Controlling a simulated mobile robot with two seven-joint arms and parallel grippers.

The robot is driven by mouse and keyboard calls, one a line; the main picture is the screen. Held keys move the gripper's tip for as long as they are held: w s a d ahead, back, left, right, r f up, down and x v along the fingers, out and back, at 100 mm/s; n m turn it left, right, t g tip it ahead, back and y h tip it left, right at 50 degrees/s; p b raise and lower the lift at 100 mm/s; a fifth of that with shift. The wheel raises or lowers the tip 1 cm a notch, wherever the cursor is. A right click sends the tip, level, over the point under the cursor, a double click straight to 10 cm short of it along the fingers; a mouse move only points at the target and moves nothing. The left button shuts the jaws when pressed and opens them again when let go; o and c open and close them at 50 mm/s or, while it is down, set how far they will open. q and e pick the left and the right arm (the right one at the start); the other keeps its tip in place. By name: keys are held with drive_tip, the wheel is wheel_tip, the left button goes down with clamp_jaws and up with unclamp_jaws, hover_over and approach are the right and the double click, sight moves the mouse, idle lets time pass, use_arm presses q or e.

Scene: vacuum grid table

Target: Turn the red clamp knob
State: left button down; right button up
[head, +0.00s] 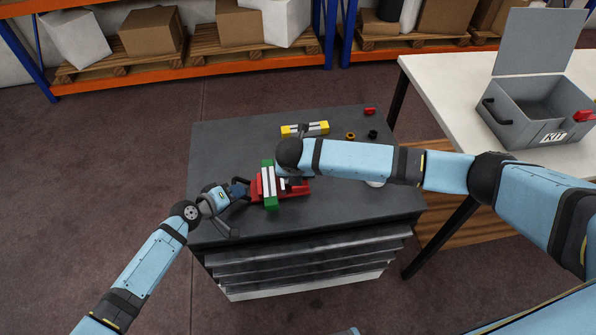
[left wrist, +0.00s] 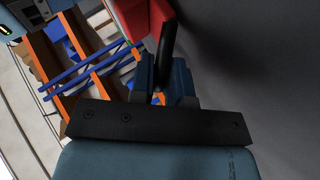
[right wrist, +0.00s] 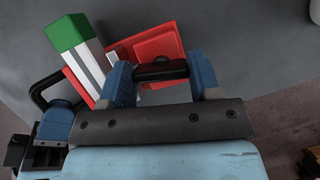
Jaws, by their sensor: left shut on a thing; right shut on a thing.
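The red clamp (head: 300,187) lies on the grey table with a green-ended white bar (head: 268,185) across it. My left gripper (head: 240,189) is at its left side, shut on a black loop handle; the handle (left wrist: 167,45) shows between the blue fingers in the left wrist view, beside the clamp's red body (left wrist: 132,18). My right gripper (right wrist: 163,75) is shut on a dark bar-shaped knob (right wrist: 160,70) at the clamp's other side. The red clamp plate (right wrist: 150,45) and bar (right wrist: 80,50) show beyond it. In the head view my right forearm hides the right fingers and knob.
A yellow-ended bar (head: 305,129), a yellow ring (head: 350,136), a black ring (head: 372,134) and a small red piece (head: 370,111) lie at the table's back. A white item (head: 375,184) is partly hidden. An open grey kit box (head: 520,122) stands on the white table at right.

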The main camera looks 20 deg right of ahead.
drive_tip(key=m, duration=0.2)
drive_tip(key=m+h, duration=0.1)
drive_tip(key=m, duration=0.1)
drive_tip(key=shift+a+g+h, duration=0.2)
drive_tip(key=shift+g+h, duration=0.1)
drive_tip(key=shift+g, duration=0.1)
drive_tip(key=m+g+h, duration=0.1)
drive_tip(key=m, duration=0.5)
drive_tip(key=m+g, duration=0.1)
drive_tip(key=m, duration=0.1)
drive_tip(key=shift+w+m+g, duration=0.1)
drive_tip(key=shift+m+g, duration=0.2)
drive_tip(key=shift+m, duration=0.1)
drive_tip(key=m+g, duration=0.1)
drive_tip(key=m, duration=0.2)
drive_tip(key=shift+m, duration=0.3)
drive_tip(key=m+g, duration=0.1)
drive_tip(key=m, duration=0.2)
drive_tip(key=m+g+y, duration=0.1)
drive_tip(key=m+g, duration=0.1)
drive_tip(key=m, duration=0.2)
drive_tip(key=shift+w, duration=0.15)
drive_tip(key=m+y, duration=0.1)
drive_tip(key=m, duration=0.3)
drive_tip(key=shift+g, duration=0.4)
drive_tip(key=shift+m+y, duration=0.9)
drive_tip(key=shift+m, duration=1.3)
